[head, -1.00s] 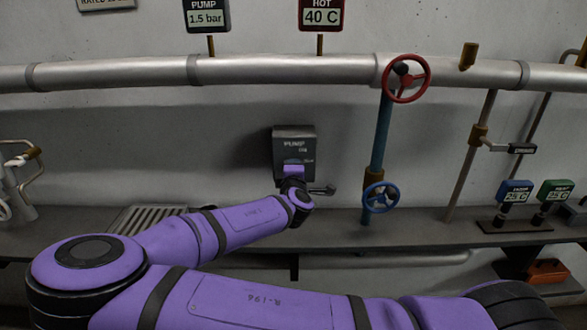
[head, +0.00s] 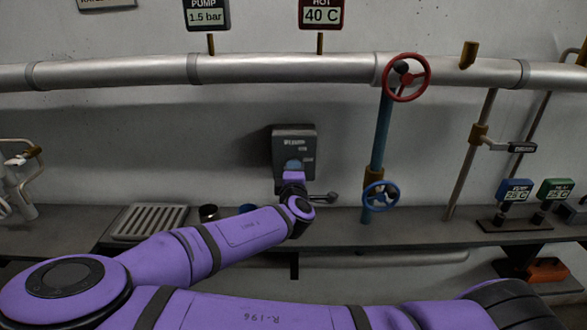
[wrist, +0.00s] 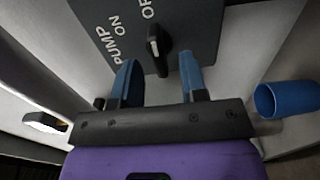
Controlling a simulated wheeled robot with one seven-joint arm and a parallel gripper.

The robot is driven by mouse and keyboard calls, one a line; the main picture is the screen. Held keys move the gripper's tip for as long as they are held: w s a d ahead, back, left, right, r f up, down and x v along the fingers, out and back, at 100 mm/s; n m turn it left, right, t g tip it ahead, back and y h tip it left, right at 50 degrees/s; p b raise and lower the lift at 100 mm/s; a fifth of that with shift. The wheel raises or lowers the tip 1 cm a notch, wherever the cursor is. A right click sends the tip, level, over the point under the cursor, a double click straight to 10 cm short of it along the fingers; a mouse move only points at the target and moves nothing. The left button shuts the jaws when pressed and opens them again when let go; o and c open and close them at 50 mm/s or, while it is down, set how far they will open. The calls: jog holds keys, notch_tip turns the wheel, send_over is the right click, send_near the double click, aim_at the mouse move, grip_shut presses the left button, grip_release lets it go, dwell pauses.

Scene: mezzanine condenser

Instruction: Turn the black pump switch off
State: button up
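The grey pump switch box (head: 294,140) is on the wall in the head view, its lower part covered by my gripper. In the wrist view its dark plate (wrist: 195,22) reads PUMP, ON and OFF. The black switch lever (wrist: 157,48) with a pale stripe sits below the labels, and I cannot tell for sure which one it points to. My gripper (wrist: 159,82) is open, with one blue finger on each side of the lever and visible gaps between. In the head view my gripper (head: 293,166) is at the box's lower half.
A blue cup (wrist: 285,98) stands right of my gripper in the wrist view. Below the box runs a shelf (head: 340,228) with a slatted rack (head: 150,221) and a dark cup (head: 208,212). A blue valve wheel (head: 380,196) and a red one (head: 407,77) are to the right.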

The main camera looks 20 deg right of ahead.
jog(key=v, duration=0.7)
dwell(0.3)
jog(key=s+d+f+m+g, duration=0.6)
jog(key=d+f+m+g, duration=0.15)
jog(key=m+g, duration=0.3)
jog(key=s+a+r+m+g+y, duration=0.1)
jog(key=s+r+g+y, duration=0.2)
jog(key=r, duration=0.5)
jog(key=s+r+m+y, duration=0.2)
jog(key=s+r+y, duration=0.2)
jog(key=r, duration=0.5)
jog(key=s+d+r+t+h, duration=0.1)
jog(key=s+d+r, duration=0.3)
jog(key=s+r, duration=1)
jog(key=shift+s+r+m+t, duration=0.35)
jog(key=shift+s+r, duration=0.05)
